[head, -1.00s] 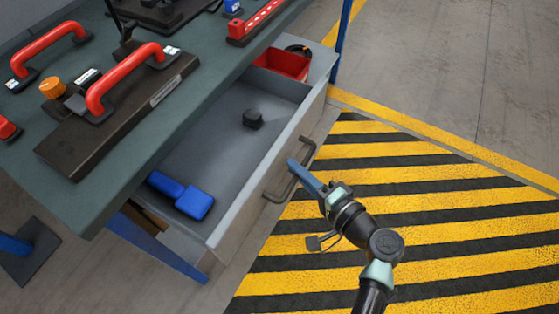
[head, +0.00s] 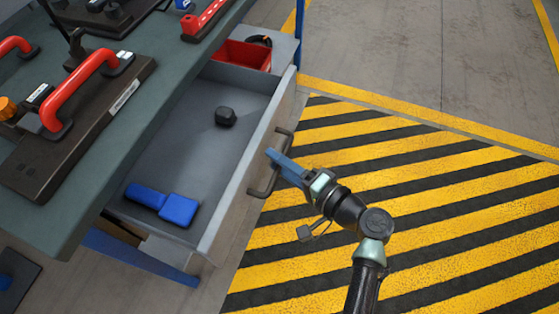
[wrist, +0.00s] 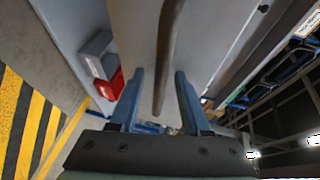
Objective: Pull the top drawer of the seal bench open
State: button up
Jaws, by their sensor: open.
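The top drawer (head: 192,148) of the seal bench (head: 95,190) stands pulled well out, with its inside in view. Its dark bar handle (head: 257,192) is on the front panel. My gripper (head: 275,160) is at the handle, its blue fingers overlapping the bar in the head view. In the wrist view the handle (wrist: 168,55) runs between the two spread fingers of my gripper (wrist: 160,85), with a gap on each side. The fingers are open and not closed on the bar.
Red-handled dark fixtures (head: 75,125) sit on the bench top. Striped floor (head: 400,200) in front of the drawer is clear.

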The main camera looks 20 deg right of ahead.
jog(key=v, duration=1.3)
jog(key=shift+p, duration=0.45)
